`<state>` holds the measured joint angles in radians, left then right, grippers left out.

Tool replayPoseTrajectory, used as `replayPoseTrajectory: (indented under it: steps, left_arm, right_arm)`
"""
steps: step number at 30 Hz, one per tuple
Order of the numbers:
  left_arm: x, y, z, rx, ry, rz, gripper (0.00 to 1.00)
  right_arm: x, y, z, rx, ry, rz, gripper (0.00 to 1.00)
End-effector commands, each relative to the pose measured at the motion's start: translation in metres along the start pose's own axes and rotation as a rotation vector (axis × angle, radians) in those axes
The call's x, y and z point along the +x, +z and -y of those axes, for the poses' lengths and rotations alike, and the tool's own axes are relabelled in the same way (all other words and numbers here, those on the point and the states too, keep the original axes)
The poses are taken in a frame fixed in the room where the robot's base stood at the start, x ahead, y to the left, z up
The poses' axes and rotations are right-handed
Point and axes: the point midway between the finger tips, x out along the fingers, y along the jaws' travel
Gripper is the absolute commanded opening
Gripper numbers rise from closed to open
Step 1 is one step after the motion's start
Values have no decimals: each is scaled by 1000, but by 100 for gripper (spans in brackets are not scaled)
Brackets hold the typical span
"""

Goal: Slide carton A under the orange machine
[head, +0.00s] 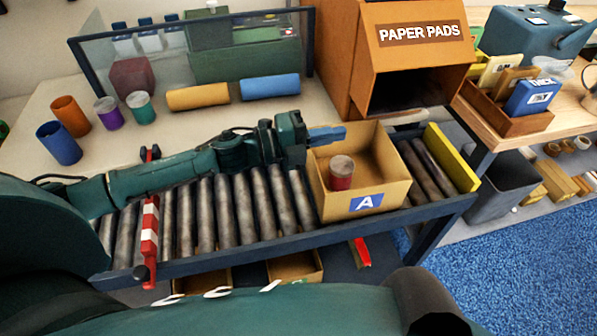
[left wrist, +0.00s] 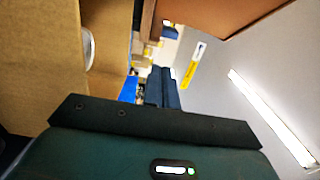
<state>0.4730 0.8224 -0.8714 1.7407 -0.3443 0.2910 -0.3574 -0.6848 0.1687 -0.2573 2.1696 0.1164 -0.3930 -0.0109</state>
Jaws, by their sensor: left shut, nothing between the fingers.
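Carton A (head: 366,199) is an open cardboard box with a blue "A" label, standing on the roller conveyor (head: 225,212). A red can with a pale lid (head: 342,172) stands inside it. My left gripper (head: 338,133) is shut and empty, its blue fingers at the carton's back left rim; I cannot tell if they touch it. The orange machine (head: 350,50), marked "PAPER PADS", stands behind the conveyor with a dark opening above the carton's far side. In the left wrist view, the shut fingers (left wrist: 163,88) point away beside brown cardboard (left wrist: 40,60). My right gripper is out of view.
A yellow stop plate (head: 451,157) stands at the conveyor's right end, with bare rollers between it and the carton. A red-and-white striped bar (head: 149,235) crosses the rollers at left.

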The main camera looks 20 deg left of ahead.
Motion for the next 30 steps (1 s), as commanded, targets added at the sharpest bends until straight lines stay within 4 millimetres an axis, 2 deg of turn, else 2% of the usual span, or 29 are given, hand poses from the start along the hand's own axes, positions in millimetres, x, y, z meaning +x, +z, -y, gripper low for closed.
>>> replayPoseTrajectory:
  steps: [1, 10, 15, 21, 26, 30]
  left_arm:
    - [-13, 0, -1, -2, 4, 0, 0]
    - [-78, 0, -1, -2, 6, 1, 0]
    - [-74, 0, -42, -5, -1, 1, 0]
    - [-73, 0, -81, -3, 0, 1, 0]
    - [-73, 0, -101, -1, 0, 0, 0]
    - [-65, 0, -99, 0, -1, -1, 0]
  right_arm:
    - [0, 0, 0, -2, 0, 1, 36]
    - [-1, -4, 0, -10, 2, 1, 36]
    - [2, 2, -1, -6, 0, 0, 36]
    - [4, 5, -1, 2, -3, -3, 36]
    - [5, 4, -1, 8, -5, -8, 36]
    - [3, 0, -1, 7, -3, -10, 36]
